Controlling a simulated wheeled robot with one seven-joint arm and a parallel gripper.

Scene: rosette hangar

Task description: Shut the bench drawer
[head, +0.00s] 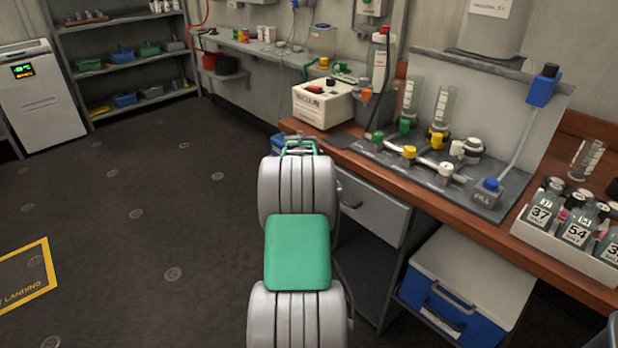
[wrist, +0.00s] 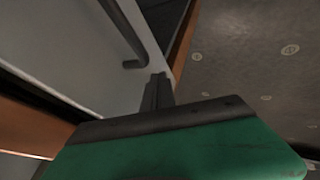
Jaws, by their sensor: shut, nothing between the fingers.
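The bench drawer has a plain grey front (head: 376,208) under the wooden bench top, partly hidden behind my arm in the head view. Its front seems to stand out a little from the bench; how far I cannot tell. Its dark bar handle (wrist: 124,35) crosses the pale drawer front (wrist: 75,50) in the wrist view. My gripper (wrist: 157,92) is shut and empty, its fingers close to the drawer front, just below the end of the handle. I cannot tell whether they touch.
The wooden bench top (head: 480,232) carries a valve panel, a white box (head: 322,103) and a crate of numbered bottles (head: 570,240). A blue and white cooler (head: 455,290) stands low, right of the drawer. The dark floor (head: 150,220) to the left is clear.

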